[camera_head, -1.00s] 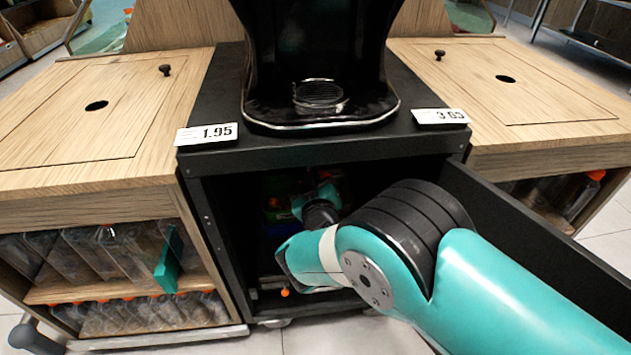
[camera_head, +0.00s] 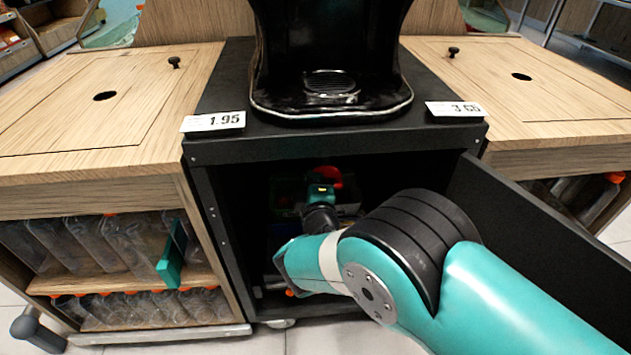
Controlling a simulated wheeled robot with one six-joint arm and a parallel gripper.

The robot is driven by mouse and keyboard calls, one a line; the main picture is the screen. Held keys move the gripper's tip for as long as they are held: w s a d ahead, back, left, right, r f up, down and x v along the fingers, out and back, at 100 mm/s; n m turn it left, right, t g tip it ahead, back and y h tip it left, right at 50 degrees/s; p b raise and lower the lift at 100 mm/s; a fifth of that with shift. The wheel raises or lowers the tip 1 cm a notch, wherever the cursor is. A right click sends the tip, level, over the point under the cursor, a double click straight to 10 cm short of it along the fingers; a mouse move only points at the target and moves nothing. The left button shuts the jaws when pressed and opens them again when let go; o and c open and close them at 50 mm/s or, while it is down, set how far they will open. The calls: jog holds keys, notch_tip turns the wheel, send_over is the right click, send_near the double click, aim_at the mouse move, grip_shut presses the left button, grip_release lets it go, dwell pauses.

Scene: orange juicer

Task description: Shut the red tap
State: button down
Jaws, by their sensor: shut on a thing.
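The red tap (camera_head: 329,177) shows as a small red shape inside the dark open cabinet (camera_head: 352,143) under the juicer. My gripper (camera_head: 321,190) is inside the cabinet at the end of my teal arm, right at the red tap. It is shut on the tap, though its fingertips are small and partly hidden in shadow. The tap's exact angle and its lower part cannot be made out. My forearm hides much of the lower inside of the cabinet.
The cabinet door (camera_head: 545,215) stands open on the right, close to my arm. The black juicer (camera_head: 330,60) stands on top. Wooden counters flank it, with plastic bottles (camera_head: 100,245) on shelves at the left. A green handle (camera_head: 172,258) sticks out there.

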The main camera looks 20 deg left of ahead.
jog(key=shift+f+n, duration=0.4)
jog(key=shift+n, duration=0.7)
jog(key=c, duration=1.1)
grip_release()
jog(key=shift+d, duration=0.1)
